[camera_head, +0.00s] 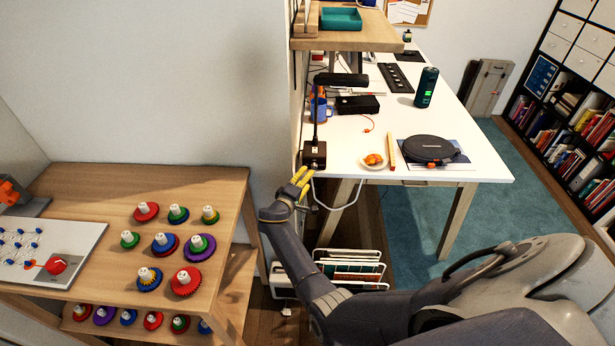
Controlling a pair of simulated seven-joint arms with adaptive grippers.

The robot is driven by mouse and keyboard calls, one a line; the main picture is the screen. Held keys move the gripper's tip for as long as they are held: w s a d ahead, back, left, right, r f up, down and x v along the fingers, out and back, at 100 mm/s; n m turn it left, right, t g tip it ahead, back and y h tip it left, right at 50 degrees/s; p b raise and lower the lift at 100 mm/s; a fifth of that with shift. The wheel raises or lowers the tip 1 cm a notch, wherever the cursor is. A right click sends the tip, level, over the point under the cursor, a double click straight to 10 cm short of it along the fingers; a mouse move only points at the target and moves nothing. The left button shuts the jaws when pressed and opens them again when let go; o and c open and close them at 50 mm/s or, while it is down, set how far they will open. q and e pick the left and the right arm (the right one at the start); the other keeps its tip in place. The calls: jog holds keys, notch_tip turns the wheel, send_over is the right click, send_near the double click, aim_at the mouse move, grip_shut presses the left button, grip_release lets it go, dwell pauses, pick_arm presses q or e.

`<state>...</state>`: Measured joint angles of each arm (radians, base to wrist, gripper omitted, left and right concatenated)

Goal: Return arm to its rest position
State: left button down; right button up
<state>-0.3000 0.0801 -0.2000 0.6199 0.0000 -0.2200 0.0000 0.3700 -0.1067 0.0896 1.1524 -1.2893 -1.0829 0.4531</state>
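My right arm comes in from the lower right and reaches across to the left. Its gripper (302,178), with yellow fingers, is just left of the white desk's front left corner, near the base of a black desk lamp (315,152). The fingers are small here, and I cannot tell whether they are apart or shut. I see no object held in them. My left gripper is not in view.
A wooden shelf table (95,180) on the left holds several coloured gears and a pegboard (45,250).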

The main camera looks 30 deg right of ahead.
jog(key=shift+s+a, duration=0.15)
jog(key=shift+s, duration=0.05)
dwell(0.4)
jog(key=s+a+f+n+g+y, duration=0.1)
jog(key=s+a+f+y, duration=0.15)
jog(key=f, duration=0.55)
jog(key=s+a+f+y, duration=0.1)
jog(key=s+f, duration=0.3)
jog(key=f, duration=0.3)
jog(key=s+a+f+n+g+y, duration=0.1)
jog(key=s+f+y, duration=0.15)
jog(key=f, duration=0.55)
jog(key=s+a+f+g+y, duration=0.1)
jog(key=s+a+f+y, duration=0.1)
jog(key=s+f, duration=0.55)
jog(key=s+a+f+g+y, duration=0.1)
jog(key=s+a+f, duration=0.2)
jog(key=s+f, duration=0.45)
jog(key=s+a+f+m+g+y, duration=0.1)
jog(key=s+f, duration=0.3)
jog(key=s, duration=0.9)
jog(key=s+a+f+m+g+y, duration=0.1)
jog(key=s+f, duration=0.4)
jog(key=s, duration=0.9)
jog(key=s+a+f+m+g+y, duration=0.1)
jog(key=s+f, duration=0.3)
jog(key=s, duration=1)
jog(key=shift+a+f+g+y, duration=0.15)
jog(key=shift+f+g+y, duration=0.1)
jog(key=shift+g+y, duration=0.45)
